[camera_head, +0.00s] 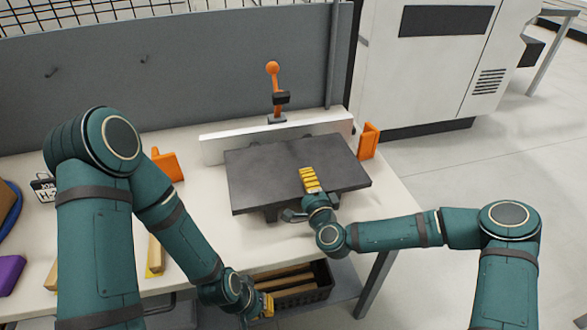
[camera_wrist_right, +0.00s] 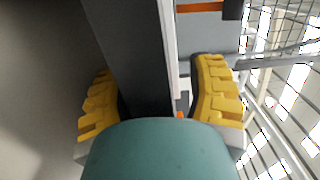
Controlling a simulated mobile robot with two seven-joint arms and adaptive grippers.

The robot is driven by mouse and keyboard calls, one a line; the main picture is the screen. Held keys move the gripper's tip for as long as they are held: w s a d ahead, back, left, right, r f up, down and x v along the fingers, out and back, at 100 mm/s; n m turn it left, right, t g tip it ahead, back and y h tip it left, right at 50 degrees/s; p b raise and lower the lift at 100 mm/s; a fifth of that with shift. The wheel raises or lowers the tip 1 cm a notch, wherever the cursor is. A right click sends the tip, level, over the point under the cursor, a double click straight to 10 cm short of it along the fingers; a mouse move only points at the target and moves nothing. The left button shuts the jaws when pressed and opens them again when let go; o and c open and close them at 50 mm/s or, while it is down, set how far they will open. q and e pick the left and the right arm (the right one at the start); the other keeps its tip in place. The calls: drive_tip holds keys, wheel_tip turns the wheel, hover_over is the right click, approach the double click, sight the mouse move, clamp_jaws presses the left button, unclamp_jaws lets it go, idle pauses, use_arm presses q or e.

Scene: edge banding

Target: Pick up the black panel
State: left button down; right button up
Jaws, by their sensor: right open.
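The black panel (camera_head: 262,172) is a flat dark slab raised a little above the white table, in front of a white upright strip. My right gripper (camera_head: 311,181) is at the panel's front edge, right of its middle, with yellow finger pads seen over the top face. In the right wrist view the right gripper (camera_wrist_right: 160,100) has its two yellow fingers wide apart, with the dark panel (camera_wrist_right: 135,60) between them. The lower finger is hidden in the head view. My left gripper (camera_head: 262,305) hangs low near the table's front, away from the panel; its finger gap is not clear.
An orange-knobbed clamp (camera_head: 274,90) stands behind the panel. Orange blocks stand left (camera_head: 167,165) and right (camera_head: 369,140) of it. A dark crate (camera_head: 300,290) with wooden strips sits below the front edge. A purple block (camera_head: 10,272) lies far left. A grey backboard (camera_head: 200,70) closes the rear.

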clamp_jaws()
drive_tip(key=shift+r, duration=0.15)
drive_tip(key=shift+r, duration=0.1)
